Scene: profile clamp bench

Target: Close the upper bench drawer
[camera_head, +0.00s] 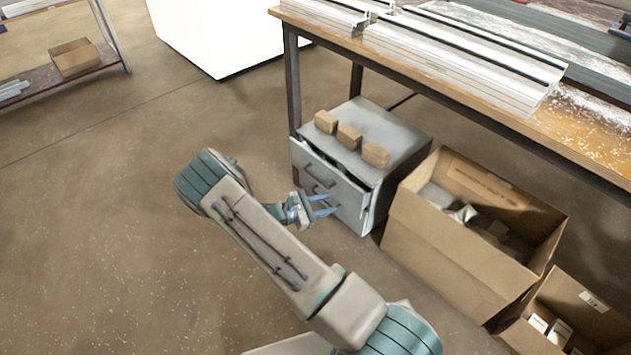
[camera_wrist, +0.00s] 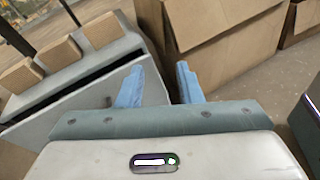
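The grey drawer cabinet (camera_head: 395,133) stands under the bench. Its upper drawer (camera_head: 308,160) is slightly open: its front stands out from the cabinet, with a dark gap behind its top edge. A handle shows on the front. In the wrist view the drawer front (camera_wrist: 75,115) and the dark gap lie at left. My gripper (camera_head: 326,205) is in front of the cabinet, low and near the drawer fronts. Its two blue fingers are apart with nothing between them, as the wrist view (camera_wrist: 158,78) shows. Whether a finger touches the drawer front I cannot tell.
Several wooden blocks (camera_head: 348,136) sit on the cabinet top. An open cardboard box (camera_head: 440,240) stands close to its right, with a smaller one (camera_head: 560,300) beyond. The bench (camera_head: 450,95) with metal profiles overhangs behind. The floor at left is clear.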

